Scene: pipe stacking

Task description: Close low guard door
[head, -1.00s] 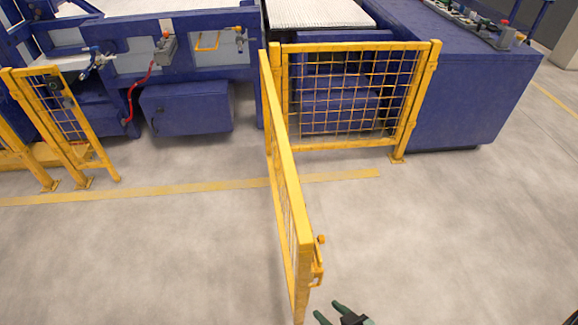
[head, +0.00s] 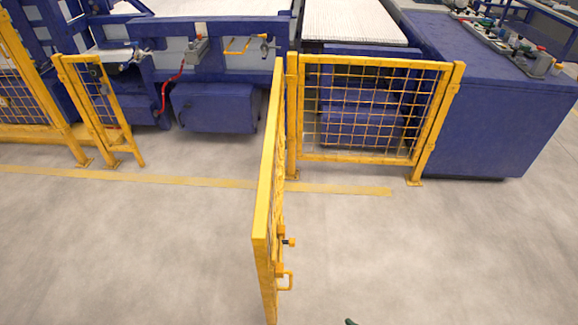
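The yellow low guard door (head: 268,195) stands open, swung out from the fence line toward me, so I see it nearly edge-on. Its far end is by the fence post (head: 292,115). The door's foot is cut off by the bottom edge. A dark green fingertip (head: 350,322), apparently of my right gripper, just shows at the bottom edge, right of and apart from the handle. The rest of that gripper is out of frame. My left gripper is not in view.
A fixed yellow mesh panel (head: 365,110) stands right of the door, before blue machinery (head: 485,100). A short panel (head: 98,105) stands at the left, with a wide opening between it and the door. The grey floor is clear; a yellow line (head: 190,181) crosses it.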

